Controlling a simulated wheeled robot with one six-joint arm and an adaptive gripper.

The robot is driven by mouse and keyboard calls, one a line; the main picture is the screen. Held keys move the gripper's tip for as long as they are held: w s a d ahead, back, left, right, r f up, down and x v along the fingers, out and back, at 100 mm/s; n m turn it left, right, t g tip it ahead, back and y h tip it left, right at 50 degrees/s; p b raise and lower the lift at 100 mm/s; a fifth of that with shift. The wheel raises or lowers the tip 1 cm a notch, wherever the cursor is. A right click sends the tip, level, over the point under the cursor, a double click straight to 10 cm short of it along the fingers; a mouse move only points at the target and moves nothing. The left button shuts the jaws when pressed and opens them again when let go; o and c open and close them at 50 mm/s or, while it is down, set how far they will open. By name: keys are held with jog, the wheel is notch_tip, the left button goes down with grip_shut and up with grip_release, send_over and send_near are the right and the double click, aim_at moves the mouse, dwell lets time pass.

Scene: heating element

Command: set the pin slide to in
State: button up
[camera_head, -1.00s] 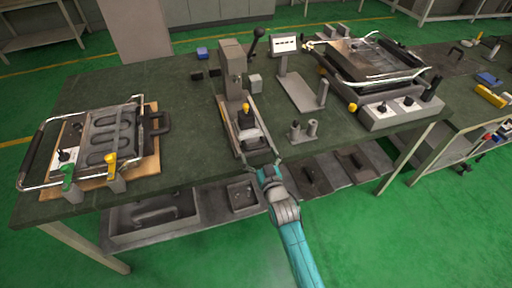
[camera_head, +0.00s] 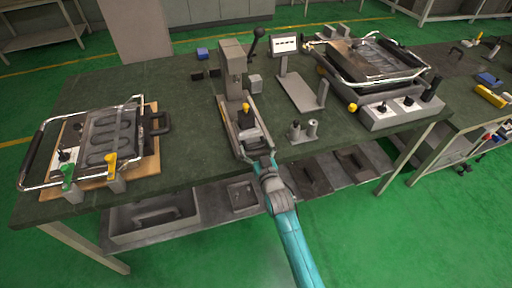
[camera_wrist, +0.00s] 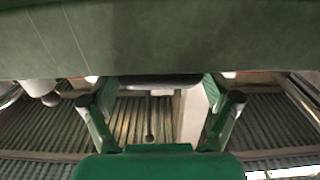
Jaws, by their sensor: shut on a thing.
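The pin slide appears to be part of the narrow grey fixture (camera_head: 229,108) standing at the table's front edge, with a yellow-topped black knob (camera_head: 245,110) on its bed. My gripper (camera_head: 258,150) is at the near end of this fixture, shut on what looks like the slide's front handle. The fingers hide most of the handle in the head view. In the wrist view, a dark grey bar (camera_wrist: 150,81) spans between the two green fingers (camera_wrist: 160,108). A thin rod with a round end (camera_wrist: 149,136) shows between them. The slide's exact position cannot be told.
A framed plate fixture (camera_head: 110,130) on a wooden board is at the left. A larger framed machine (camera_head: 385,115) is at the back right. Two small grey posts (camera_head: 303,131) stand just right of my gripper. A lower shelf (camera_head: 190,220) lies beneath the table edge.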

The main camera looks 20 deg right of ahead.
aim_at(250, 133)
jog(key=shift+w, duration=2.25)
jog(key=o, duration=1.4)
jog(key=shift+s, duration=0.1)
jog(key=s, duration=1.1)
jog(key=shift+s, duration=0.4)
